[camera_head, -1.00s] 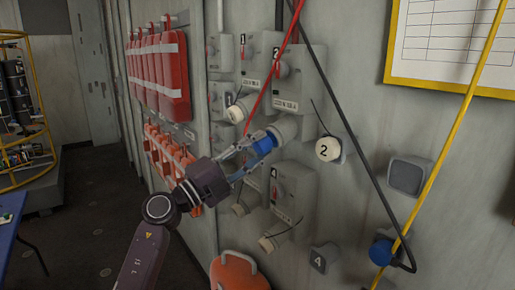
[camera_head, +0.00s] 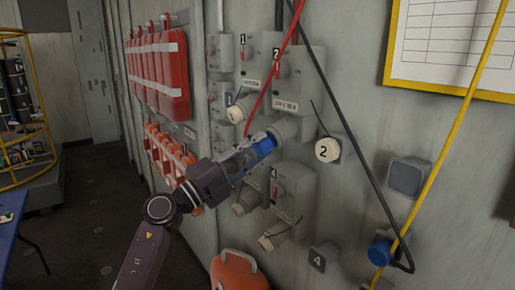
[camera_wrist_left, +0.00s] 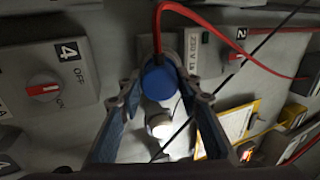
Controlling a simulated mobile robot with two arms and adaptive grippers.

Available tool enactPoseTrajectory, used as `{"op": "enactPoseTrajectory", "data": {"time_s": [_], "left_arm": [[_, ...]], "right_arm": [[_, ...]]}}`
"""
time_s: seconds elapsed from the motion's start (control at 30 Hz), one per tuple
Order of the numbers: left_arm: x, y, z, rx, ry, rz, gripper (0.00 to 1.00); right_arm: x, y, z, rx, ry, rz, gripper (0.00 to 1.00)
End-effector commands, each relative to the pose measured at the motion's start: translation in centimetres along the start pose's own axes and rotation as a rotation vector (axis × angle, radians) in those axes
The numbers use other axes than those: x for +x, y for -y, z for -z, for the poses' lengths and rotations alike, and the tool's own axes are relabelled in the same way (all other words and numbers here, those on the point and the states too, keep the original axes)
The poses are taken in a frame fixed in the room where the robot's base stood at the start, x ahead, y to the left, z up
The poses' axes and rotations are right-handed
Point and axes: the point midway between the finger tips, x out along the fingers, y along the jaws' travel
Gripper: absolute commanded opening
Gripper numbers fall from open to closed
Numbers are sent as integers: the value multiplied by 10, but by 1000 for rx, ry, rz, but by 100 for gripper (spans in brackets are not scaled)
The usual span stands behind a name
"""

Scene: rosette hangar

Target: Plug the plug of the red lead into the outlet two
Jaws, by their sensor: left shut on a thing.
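My left gripper (camera_head: 254,150) is shut on the blue plug (camera_head: 263,146) of the red lead (camera_head: 270,80). The plug also shows between the fingers in the left wrist view (camera_wrist_left: 160,78), with the red lead (camera_wrist_left: 225,25) arching away from it. Outlet two (camera_head: 290,92) is a grey wall box marked 2, with a round socket (camera_head: 294,129) at its lower end. The plug's front is at the socket mouth; I cannot tell how far in it sits. The white cap marked 2 (camera_head: 327,150) hangs off to the right. My right gripper is not in view.
Outlet four (camera_head: 287,190) sits just below, and outlet one (camera_head: 256,58) is behind to the left. A black cable (camera_head: 345,130) and a yellow cable (camera_head: 447,150) run along the wall at right. A blue plug (camera_head: 381,252) is at lower right. Red cases (camera_head: 160,70) hang at left.

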Motion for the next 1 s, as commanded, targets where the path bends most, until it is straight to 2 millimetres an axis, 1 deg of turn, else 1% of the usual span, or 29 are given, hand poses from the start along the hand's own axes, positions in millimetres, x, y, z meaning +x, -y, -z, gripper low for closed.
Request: {"op": "enactPoseTrajectory", "data": {"time_s": [0.77,0.8,0.93,1.0], "left_arm": [[12,1,0,0,1,2,0],[12,1,0,0,1,2,37],[12,0,0,0,1,1,51],[12,0,0,0,0,1,53]], "right_arm": [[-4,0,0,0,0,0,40],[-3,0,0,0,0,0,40],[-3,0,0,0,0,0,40],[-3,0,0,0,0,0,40]]}}
